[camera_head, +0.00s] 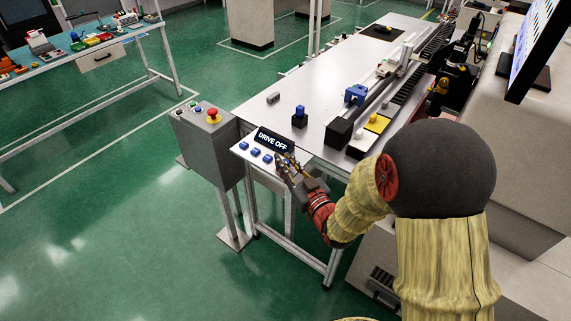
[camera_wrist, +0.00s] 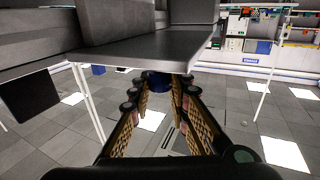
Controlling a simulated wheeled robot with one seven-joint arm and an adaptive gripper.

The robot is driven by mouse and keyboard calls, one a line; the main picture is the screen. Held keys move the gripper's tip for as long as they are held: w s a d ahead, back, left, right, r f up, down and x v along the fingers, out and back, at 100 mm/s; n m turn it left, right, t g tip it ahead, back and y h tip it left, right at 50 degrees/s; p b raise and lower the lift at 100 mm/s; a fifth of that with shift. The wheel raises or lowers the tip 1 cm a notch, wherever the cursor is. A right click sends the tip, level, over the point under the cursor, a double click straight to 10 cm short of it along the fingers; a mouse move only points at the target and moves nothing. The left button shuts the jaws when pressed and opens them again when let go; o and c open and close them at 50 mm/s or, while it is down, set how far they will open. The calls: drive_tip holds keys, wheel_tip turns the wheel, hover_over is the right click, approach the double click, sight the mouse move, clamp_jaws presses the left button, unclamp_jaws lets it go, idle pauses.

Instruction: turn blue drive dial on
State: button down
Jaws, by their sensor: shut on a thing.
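The control panel (camera_head: 247,158) is a light plate at the near corner of the workbench. Its black sign (camera_head: 272,141) reads "DRIVE OFF". Three blue knobs (camera_head: 255,152) sit in a row on the panel, left of my gripper (camera_head: 283,163). My gripper is at the right end of that row, and its fingers cover what is there in the head view. In the wrist view, my gripper (camera_wrist: 159,86) has its fingers on both sides of a blue dial (camera_wrist: 157,81) under the edge of a grey plate. The dial's turn angle cannot be made out.
A grey box (camera_head: 207,140) with a red emergency button (camera_head: 213,115) stands on a post left of the panel. Behind the panel, the white workbench (camera_head: 333,79) carries a blue-topped block (camera_head: 299,117) and a long rail. Green floor is open at left.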

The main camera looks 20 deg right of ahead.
drive_tip(key=m+h, duration=0.1)
drive_tip(key=m+h+b, duration=0.1)
drive_tip(key=h, duration=0.1)
drive_tip(key=h+b, duration=0.1)
drive_tip(key=shift+a+f+m, duration=0.1)
drive_tip(key=shift+a+m, duration=0.15)
drive_tip(key=shift+m, duration=0.15)
drive_tip(key=m+h+b, duration=0.1)
drive_tip(key=m+h, duration=0.1)
drive_tip(key=h, duration=0.2)
drive_tip(key=shift+m+h, duration=0.4)
drive_tip(key=shift+d+m+g+h+p, duration=0.1)
drive_tip(key=shift+m+g+h+p, duration=0.35)
drive_tip(key=shift+m+g+h, duration=1.05)
drive_tip(key=shift+d+m+g+h+p, duration=0.1)
drive_tip(key=shift+m+g+h+p, duration=0.45)
drive_tip(key=shift+m+h, duration=1)
drive_tip(key=shift+n+g+h, duration=0.25)
drive_tip(key=shift+h, duration=0.5)
drive_tip(key=c, duration=1.7)
unclamp_jaws()
drive_tip(key=shift+o, duration=0.2)
drive_tip(key=v, duration=1.2)
drive_tip(key=shift+d, duration=0.1)
